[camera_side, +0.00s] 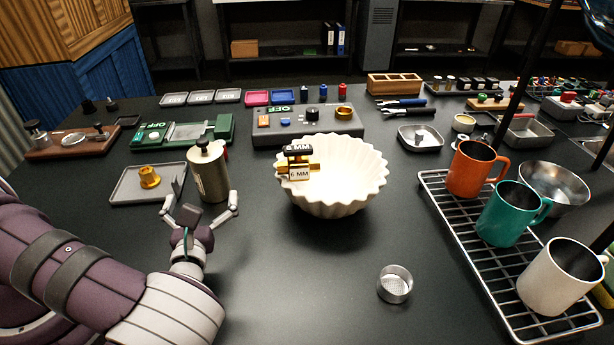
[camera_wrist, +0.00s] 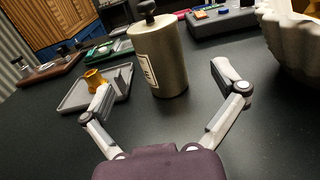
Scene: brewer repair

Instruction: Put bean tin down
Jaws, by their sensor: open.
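The bean tin (camera_side: 209,172) is a beige-grey metal cylinder with a dark knob on top and a pale label. It stands upright on the black table, left of the white fluted bowl. In the wrist view the bean tin (camera_wrist: 160,58) stands just beyond the fingers, its label facing left. My gripper (camera_side: 200,205) is low over the table on the near side of the tin. In the wrist view my gripper (camera_wrist: 164,82) has its fingers spread wide, with nothing held between them. The tin's base shows clear of both fingertips in that view.
A grey tray (camera_side: 130,190) with a brass part (camera_side: 149,177) lies left of the tin. The white fluted bowl (camera_side: 335,195), holding a 6 MM piece (camera_side: 299,172), is to the right. A metal cup (camera_side: 395,284) and a mug rack (camera_side: 436,190) stand farther right.

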